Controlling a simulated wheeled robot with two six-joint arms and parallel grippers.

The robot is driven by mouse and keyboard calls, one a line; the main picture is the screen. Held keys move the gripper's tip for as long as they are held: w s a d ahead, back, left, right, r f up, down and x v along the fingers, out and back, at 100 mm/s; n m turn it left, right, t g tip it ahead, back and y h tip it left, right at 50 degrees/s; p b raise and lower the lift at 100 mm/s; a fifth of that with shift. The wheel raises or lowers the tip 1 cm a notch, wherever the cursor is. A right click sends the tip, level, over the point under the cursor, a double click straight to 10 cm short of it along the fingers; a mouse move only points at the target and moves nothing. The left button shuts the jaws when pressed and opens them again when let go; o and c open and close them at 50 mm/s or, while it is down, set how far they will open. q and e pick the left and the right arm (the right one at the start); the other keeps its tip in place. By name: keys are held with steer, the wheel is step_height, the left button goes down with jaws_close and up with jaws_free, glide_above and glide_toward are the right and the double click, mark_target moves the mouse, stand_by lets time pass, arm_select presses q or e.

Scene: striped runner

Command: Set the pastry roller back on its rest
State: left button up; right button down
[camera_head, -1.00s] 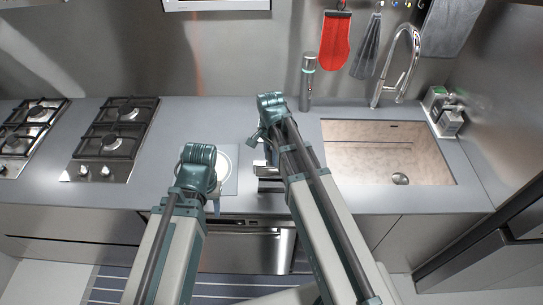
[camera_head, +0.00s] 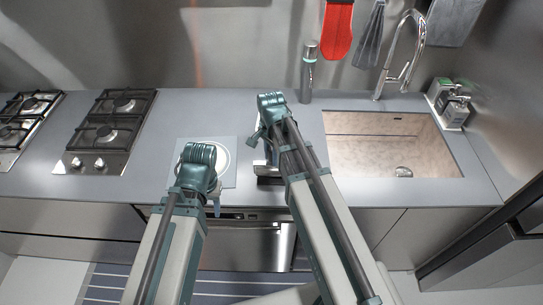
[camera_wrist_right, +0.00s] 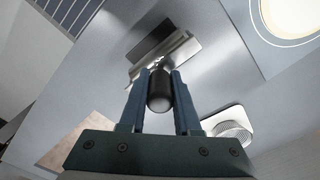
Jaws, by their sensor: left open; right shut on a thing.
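My right gripper (camera_wrist_right: 160,75) is shut on the dark rounded handle of the pastry roller (camera_wrist_right: 159,92) in the right wrist view. Just past the fingertips lies a shiny metal piece with a dark slab (camera_wrist_right: 152,40), which may be the rest; whether the roller touches it I cannot tell. In the head view the right gripper (camera_head: 262,133) is over the counter left of the sink, and a metal-and-dark item (camera_head: 270,178) shows partly behind the arm. My left gripper (camera_head: 215,198) is open at the counter's front edge, mostly hidden by its own arm.
A pale square board with a round plate (camera_head: 228,152) lies behind the left gripper. A sink (camera_head: 385,150) with a tall faucet is at right, hobs (camera_head: 110,125) at left. A grey cylinder (camera_head: 308,72) stands at the back. Counter left of the board is clear.

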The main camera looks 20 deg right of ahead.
steer(key=shift+f+b, duration=0.5)
stand_by(0.4)
steer(key=c, duration=0.5)
jaws_free()
steer(key=shift+c, duration=0.2)
steer(key=shift+r, duration=0.15)
step_height(320, 180, up, 14)
steer(key=p, duration=1.4)
steer(key=shift+f, duration=0.2)
